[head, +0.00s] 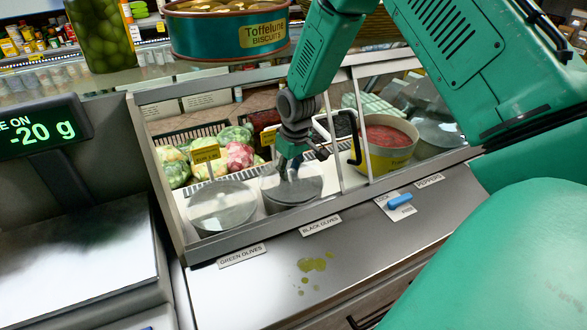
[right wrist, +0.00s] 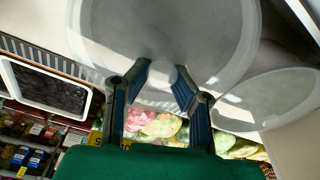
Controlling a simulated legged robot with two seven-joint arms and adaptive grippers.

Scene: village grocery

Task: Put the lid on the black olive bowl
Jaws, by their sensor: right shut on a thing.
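My right gripper (head: 288,168) reaches down over the black olive bowl (head: 290,205), behind the BLACK OLIVES label (head: 320,225). It is shut on the lid (head: 308,186), a round, see-through grey disc, at its middle. In the right wrist view the lid (right wrist: 165,35) fills the top, with the fingertips (right wrist: 163,78) at its centre. The lid lies at or just above the bowl's rim; I cannot tell whether it is seated. My left gripper is out of view.
A lidded green olive bowl (head: 222,207) stands close on the left. A yellow tub of red food (head: 388,145) stands right, beyond a glass divider (head: 330,140). A scale (head: 75,250) is far left. A blue object (head: 400,201) lies on the front ledge.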

